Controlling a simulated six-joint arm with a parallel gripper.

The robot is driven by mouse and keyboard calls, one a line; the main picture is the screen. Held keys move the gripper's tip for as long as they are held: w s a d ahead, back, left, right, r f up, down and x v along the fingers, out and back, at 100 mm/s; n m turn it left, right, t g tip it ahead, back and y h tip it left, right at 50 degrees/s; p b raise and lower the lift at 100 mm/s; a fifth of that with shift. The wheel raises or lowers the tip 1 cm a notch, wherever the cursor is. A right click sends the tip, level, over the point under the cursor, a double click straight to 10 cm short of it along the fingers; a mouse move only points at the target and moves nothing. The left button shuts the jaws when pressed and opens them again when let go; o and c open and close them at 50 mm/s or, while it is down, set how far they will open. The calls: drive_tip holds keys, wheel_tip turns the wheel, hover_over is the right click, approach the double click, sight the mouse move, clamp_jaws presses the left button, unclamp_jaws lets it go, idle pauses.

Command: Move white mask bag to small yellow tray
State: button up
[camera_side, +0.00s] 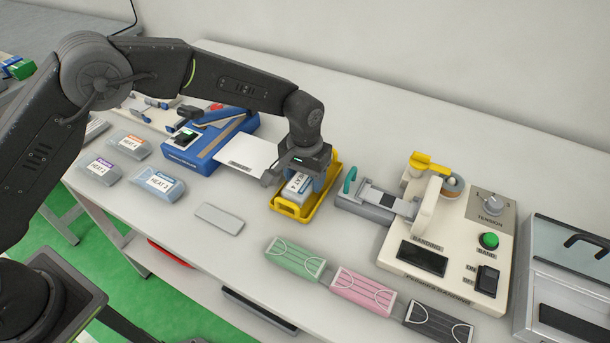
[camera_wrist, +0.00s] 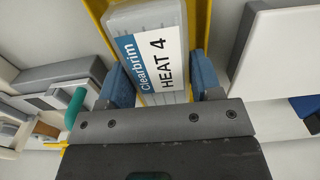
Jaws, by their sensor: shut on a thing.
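The white mask bag (camera_side: 295,194) has a label with a blue band; in the wrist view (camera_wrist: 170,97) it reads "Clearbrim HEAT 4". My gripper (camera_side: 303,180) points down over it, and its blue fingers close on the bag's two sides, as the wrist view shows (camera_wrist: 162,88). The bag is inside the outline of the small yellow tray (camera_side: 280,208), whose rim shows around it; it also shows in the wrist view (camera_wrist: 203,35). Whether the bag's underside touches the tray floor is hidden.
A blue machine with a white plate (camera_side: 247,153) stands close left of the tray. A cream banding machine (camera_side: 447,243) stands right. Green (camera_side: 295,259), pink (camera_side: 362,291) and black masks (camera_side: 438,322) lie in front.

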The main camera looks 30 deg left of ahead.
drive_tip(key=shift+f, duration=0.1)
idle(0.3)
drive_tip(key=o, duration=1)
drive_tip(key=shift+r, duration=1)
drive_tip(key=shift+r, duration=3)
